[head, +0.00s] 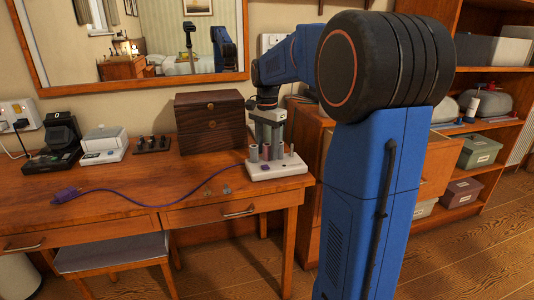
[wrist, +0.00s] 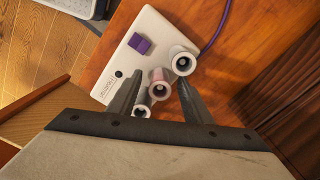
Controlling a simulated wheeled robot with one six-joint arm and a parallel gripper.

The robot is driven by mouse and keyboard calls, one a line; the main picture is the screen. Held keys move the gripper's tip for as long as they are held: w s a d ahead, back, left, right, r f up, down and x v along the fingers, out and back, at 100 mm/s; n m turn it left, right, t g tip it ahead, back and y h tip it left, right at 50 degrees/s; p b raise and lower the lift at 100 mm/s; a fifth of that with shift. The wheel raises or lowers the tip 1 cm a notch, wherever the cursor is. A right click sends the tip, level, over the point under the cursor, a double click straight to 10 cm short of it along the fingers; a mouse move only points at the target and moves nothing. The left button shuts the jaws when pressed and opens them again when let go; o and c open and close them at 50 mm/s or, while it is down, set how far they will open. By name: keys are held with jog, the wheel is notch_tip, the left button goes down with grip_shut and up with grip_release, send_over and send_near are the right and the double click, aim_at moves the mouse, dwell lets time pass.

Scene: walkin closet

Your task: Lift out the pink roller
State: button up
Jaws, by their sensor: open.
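The white roller base (head: 290,168) stands at the right end of the wooden desk; the wrist view shows it too (wrist: 118,68). Several rollers stand upright on it in a row. The pink roller (wrist: 159,84) is the middle of three in the wrist view, between a pale roller (wrist: 183,62) and a grey one (wrist: 140,112). My gripper (wrist: 158,92) is open and points down, one finger on each side of the pink roller. In the head view my gripper (head: 267,138) is over the base, hiding part of the rollers. I cannot tell if the fingers touch the pink roller.
A purple cable (head: 130,190) runs left from the base across the desk. A dark wooden box (head: 210,122) stands close behind. A black rack (head: 152,144), a white device (head: 104,143) and a black device (head: 62,140) stand farther left. The front middle of the desk is mostly clear.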

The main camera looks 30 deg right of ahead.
jog(key=c, duration=1.1)
jog(key=shift+c, duration=0.2)
jog(key=shift+r, duration=0.15)
